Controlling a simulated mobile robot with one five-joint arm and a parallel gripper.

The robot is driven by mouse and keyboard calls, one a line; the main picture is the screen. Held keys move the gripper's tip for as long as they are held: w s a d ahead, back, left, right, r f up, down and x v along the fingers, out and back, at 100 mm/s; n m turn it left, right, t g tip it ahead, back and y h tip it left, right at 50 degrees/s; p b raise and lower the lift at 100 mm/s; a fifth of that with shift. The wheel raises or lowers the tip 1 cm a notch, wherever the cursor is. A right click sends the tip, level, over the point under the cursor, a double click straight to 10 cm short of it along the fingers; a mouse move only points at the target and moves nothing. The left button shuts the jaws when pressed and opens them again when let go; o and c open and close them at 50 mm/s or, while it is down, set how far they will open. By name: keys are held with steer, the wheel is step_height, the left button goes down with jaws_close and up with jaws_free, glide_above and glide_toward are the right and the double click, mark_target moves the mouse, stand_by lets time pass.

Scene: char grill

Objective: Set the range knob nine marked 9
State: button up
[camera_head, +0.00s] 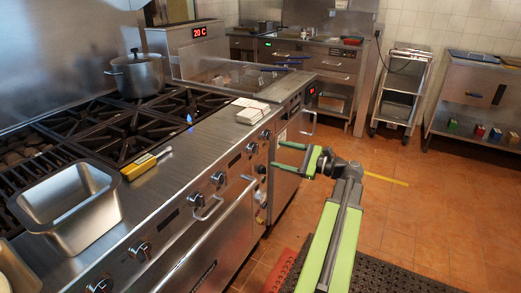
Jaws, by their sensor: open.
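The range (165,190) runs along the left with a row of dark round knobs on its steel front panel. Knobs show at the near end (138,250), in the middle (196,199) and farther along (251,147). Their number marks are too small to read, so I cannot tell which is marked 9. My gripper (279,155) is open and empty, its two green fingers pointing left at the far part of the range front. The fingertips look close to the farther knobs in the picture; I cannot tell the gap or any contact.
A steel pan (70,205), a yellow-handled tool (145,163), a white stack (251,110) and a pot (138,75) stand on the range. A small blue flame (189,118) shows at a burner. Oven handles jut out below the knobs. The tiled floor (430,210) at right is open.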

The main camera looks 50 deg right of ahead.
mark_target(254, 148)
steer(key=x, duration=0.8)
steer(key=shift+w, duration=0.35)
steer(key=shift+a, duration=0.1)
